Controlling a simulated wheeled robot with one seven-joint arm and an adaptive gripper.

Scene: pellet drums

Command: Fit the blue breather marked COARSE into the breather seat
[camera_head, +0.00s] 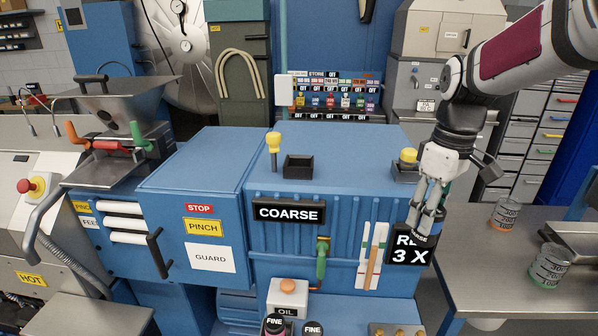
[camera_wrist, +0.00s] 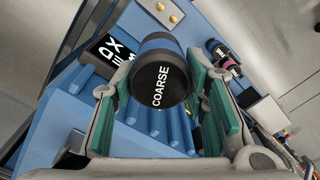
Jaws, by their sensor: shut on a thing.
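The blue breather (camera_wrist: 157,84) has a black end cap lettered COARSE, which faces the wrist camera. My gripper (camera_wrist: 164,98) is shut on it, with a green-padded finger on each side. In the head view my gripper (camera_head: 424,214) points down at the front right corner of the blue machine, in front of the "3 X" sign. A black square open-topped fitting (camera_head: 298,167) stands on the machine top above the COARSE plate (camera_head: 289,211). I cannot tell whether it is the breather seat.
Two black caps marked FINE (camera_head: 274,325) stand low at the front, below an OIL box (camera_head: 288,297). A yellow-knobbed lever (camera_head: 274,145) rises beside the square fitting. A green handle (camera_head: 322,258) sticks out from the front. Two cans (camera_head: 550,266) stand on the right bench.

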